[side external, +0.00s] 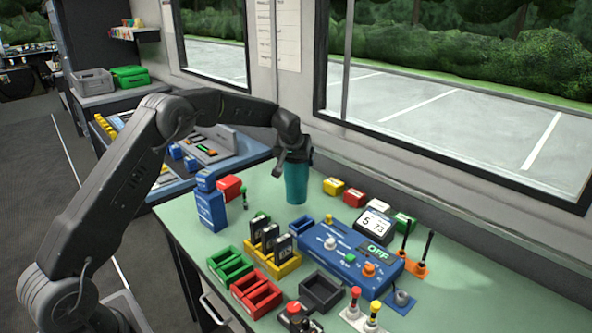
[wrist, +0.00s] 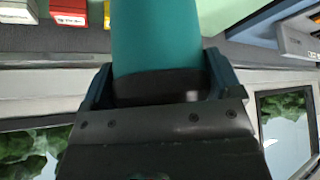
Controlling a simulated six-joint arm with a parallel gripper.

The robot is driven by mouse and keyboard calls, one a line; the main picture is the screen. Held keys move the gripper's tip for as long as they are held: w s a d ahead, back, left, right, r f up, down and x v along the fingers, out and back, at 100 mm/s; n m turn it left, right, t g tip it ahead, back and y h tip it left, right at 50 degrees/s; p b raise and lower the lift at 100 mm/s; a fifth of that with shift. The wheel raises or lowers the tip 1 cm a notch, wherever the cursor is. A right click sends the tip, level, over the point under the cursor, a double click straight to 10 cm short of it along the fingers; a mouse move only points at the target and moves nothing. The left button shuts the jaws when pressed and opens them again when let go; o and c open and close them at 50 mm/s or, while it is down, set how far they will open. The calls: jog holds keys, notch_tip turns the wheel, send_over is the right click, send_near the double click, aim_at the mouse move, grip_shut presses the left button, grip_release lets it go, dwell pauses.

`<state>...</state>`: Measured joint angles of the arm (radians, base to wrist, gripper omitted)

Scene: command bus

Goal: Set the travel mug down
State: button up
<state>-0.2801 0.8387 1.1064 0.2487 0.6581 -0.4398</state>
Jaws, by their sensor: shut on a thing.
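The travel mug (side external: 297,183) is a teal cylinder, held roughly upright at the back of the green table (side external: 262,198). My gripper (side external: 293,153) is shut on its dark upper end from above. In the wrist view the teal mug body (wrist: 155,38) sits between the two fingers of my gripper (wrist: 158,88). Whether the mug's base touches the table or hangs just above it, I cannot tell.
A blue control box (side external: 345,250) with knobs stands right of the mug. Yellow, red and green blocks (side external: 355,196) line the back right. A blue dispenser (side external: 210,207) and a red block (side external: 229,188) stand left. Bare tabletop surrounds the mug.

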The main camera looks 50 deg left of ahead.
aim_at(296, 179)
jog(key=shift+f, duration=2.05)
jog(key=o, duration=1.1)
jog(key=shift+o, duration=0.2)
